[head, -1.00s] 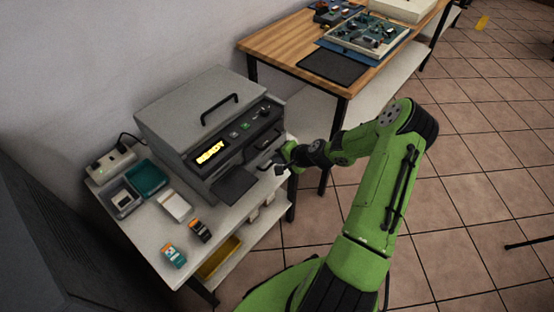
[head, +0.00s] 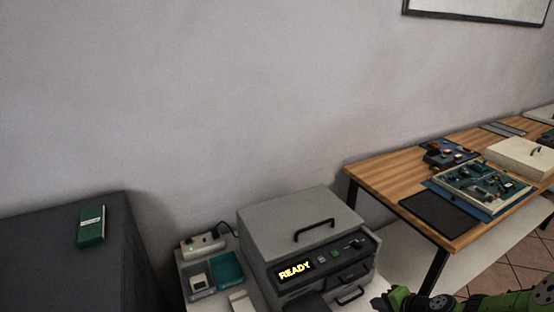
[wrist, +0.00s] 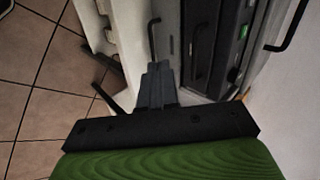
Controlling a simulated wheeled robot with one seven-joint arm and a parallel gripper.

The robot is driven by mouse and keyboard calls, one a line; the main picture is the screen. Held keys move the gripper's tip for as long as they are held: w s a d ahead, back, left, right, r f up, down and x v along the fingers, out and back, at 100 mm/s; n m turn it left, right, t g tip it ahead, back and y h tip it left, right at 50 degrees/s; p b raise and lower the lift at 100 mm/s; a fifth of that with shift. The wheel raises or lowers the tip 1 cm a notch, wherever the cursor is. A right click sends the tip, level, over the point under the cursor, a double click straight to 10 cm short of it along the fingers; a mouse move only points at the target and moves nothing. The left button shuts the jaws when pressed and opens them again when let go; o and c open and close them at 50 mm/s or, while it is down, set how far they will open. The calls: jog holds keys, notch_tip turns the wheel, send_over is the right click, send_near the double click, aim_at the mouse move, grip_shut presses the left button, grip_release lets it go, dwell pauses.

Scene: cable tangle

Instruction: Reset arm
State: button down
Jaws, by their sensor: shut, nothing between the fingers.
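My gripper (wrist: 157,82) shows in the wrist view with its fingers together and nothing between them. It is in front of the grey machine, close to a dark handle on the machine's front; I cannot tell whether it touches. In the head view only part of my green arm shows at the bottom right edge. The grey machine (head: 290,226) stands on a white table with its lid down and its display reading READY. The machine's dark front panel also shows in the wrist view (wrist: 231,45).
A power strip (head: 203,243), a teal tray (head: 228,269) and a small grey-white device (head: 199,284) are left of the machine. A green box (head: 91,226) lies on a dark cabinet (head: 40,250). A wooden workbench (head: 400,182) with electronics stands at the right.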

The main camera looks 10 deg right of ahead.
jog(key=s+a+r+n+g+h+p, duration=0.3)
jog(key=a+r+n, duration=0.45)
jog(key=r, duration=0.65)
jog(key=s+a+r+n+p, duration=0.2)
jog(key=s+a+r, duration=0.3)
jog(key=s+r, duration=0.4)
jog(key=s+a+r+n+p, duration=0.3)
jog(key=s+a+r, duration=0.2)
jog(key=s+r, duration=0.4)
jog(key=shift+r, duration=0.55)
jog(key=shift+s, duration=0.1)
